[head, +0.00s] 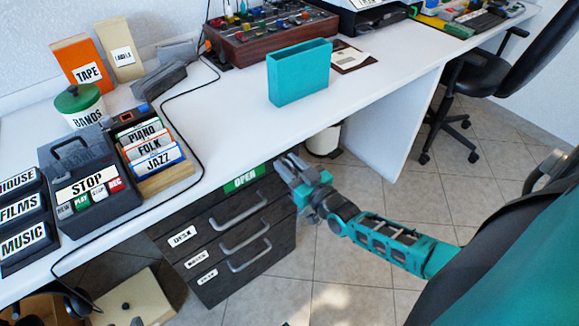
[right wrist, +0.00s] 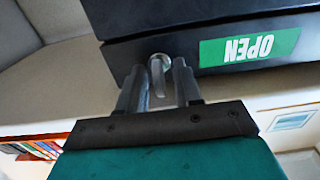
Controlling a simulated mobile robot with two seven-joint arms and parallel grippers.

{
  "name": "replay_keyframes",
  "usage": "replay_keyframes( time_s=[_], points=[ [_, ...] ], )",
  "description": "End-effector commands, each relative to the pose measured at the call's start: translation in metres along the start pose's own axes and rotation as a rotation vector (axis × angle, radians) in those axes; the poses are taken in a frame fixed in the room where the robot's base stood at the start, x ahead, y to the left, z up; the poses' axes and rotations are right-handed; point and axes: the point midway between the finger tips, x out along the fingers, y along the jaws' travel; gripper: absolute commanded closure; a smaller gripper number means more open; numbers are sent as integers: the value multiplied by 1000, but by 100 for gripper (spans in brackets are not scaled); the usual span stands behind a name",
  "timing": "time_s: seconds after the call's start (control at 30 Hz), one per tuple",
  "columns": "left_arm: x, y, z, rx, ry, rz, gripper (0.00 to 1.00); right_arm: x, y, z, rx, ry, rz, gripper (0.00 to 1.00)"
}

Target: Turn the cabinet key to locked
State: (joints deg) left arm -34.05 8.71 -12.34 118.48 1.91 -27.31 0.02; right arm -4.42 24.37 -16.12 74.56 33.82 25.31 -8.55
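The dark drawer cabinet (head: 225,240) stands under the white desk. A green OPEN label (head: 245,178) is on its top front strip; the label also shows upside down in the right wrist view (right wrist: 248,49). My right gripper (head: 290,170) is at the right end of that strip and hides the lock in the head view. In the right wrist view a small metal key (right wrist: 157,80) sits in a round lock beside the label. My right gripper's fingers (right wrist: 159,88) stand apart on either side of the key, with gaps showing. My left gripper is not in view.
The white desk (head: 235,115) overhangs the cabinet closely. An office chair (head: 480,95) stands at the right. Tiled floor is clear around my right arm.

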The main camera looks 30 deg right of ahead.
Motion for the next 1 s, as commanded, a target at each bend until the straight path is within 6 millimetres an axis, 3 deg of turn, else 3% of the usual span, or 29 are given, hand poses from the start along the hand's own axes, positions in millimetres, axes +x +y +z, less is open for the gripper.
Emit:
replay_keyframes(
  time_s=[0.2,0.57,1.0],
  points=[
    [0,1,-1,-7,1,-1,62,0,0,0,0,0,0,67],
    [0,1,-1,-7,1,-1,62,0,0,0,0,0,0,100],
    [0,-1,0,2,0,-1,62,0,0,0,29,0,0,100]
  ],
)
